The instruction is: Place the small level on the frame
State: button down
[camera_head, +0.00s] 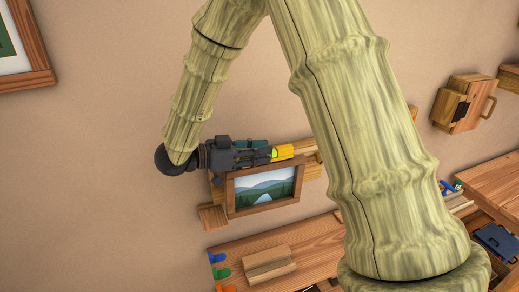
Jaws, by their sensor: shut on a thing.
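The small level (283,152) is yellow, and its end sticks out of my gripper (268,154). My dark gripper reaches in from the left and is shut on the level, hiding part of it. The frame (232,196) is brown wood around a landscape picture of hills and a river, and it is against the wall, looking slightly tilted in this view. The level and gripper are at the frame's top edge. I cannot tell whether the level touches the frame.
Pale wooden pieces (307,147) show behind and beside the frame. A wooden shelf (230,250) below holds a wooden block (268,263) and several coloured clips at its left end. A wooden wall box (463,103) is at upper right.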

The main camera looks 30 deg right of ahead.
jog(key=c, duration=1.3)
grip_release()
jog(key=shift+a, duration=0.1)
jog(key=shift+b+v, duration=2.65)
jog(key=shift+v, duration=3.3)
